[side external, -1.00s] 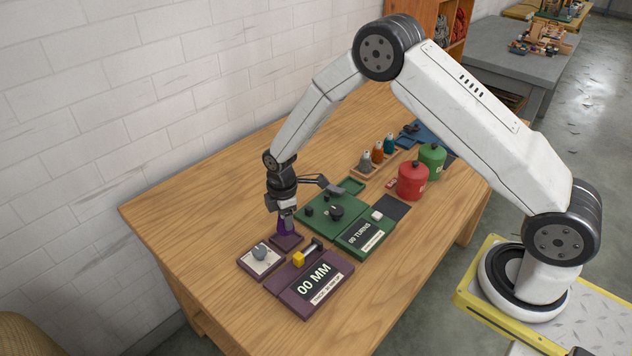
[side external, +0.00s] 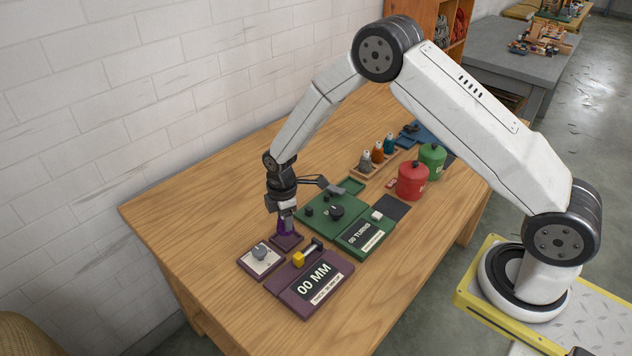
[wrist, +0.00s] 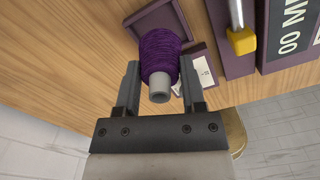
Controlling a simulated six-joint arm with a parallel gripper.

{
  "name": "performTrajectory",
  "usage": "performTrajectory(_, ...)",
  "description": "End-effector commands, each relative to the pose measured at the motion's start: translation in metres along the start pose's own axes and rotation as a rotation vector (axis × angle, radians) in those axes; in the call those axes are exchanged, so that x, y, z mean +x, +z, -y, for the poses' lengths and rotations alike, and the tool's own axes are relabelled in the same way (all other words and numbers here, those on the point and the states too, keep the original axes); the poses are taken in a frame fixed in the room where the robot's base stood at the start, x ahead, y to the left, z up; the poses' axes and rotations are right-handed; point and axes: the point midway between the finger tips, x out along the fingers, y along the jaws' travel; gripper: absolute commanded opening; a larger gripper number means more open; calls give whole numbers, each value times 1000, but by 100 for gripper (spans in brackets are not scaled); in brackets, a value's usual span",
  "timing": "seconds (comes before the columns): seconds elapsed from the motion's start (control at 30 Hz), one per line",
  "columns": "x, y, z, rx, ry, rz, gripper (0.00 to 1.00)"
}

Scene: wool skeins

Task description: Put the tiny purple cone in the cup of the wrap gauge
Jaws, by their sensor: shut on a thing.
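The tiny purple cone (side external: 285,227), wound with purple yarn on a grey core, is between the fingers of my gripper (side external: 287,217). In the wrist view the cone (wrist: 160,50) shows its grey tip toward the camera, with a finger of my gripper (wrist: 160,68) on each side.
The wrap gauge's purple panel (side external: 311,285) reads 00 MM and has a yellow block (side external: 299,258). A green panel (side external: 341,213) stands behind right. Bare table lies to the left.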

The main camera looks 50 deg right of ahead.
Motion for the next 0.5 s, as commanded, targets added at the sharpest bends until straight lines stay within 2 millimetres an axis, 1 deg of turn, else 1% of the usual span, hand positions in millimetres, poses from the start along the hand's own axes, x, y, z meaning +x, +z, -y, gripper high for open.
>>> performTrajectory(0.5, 10, 0, 0, 0, 1, 0, 0)
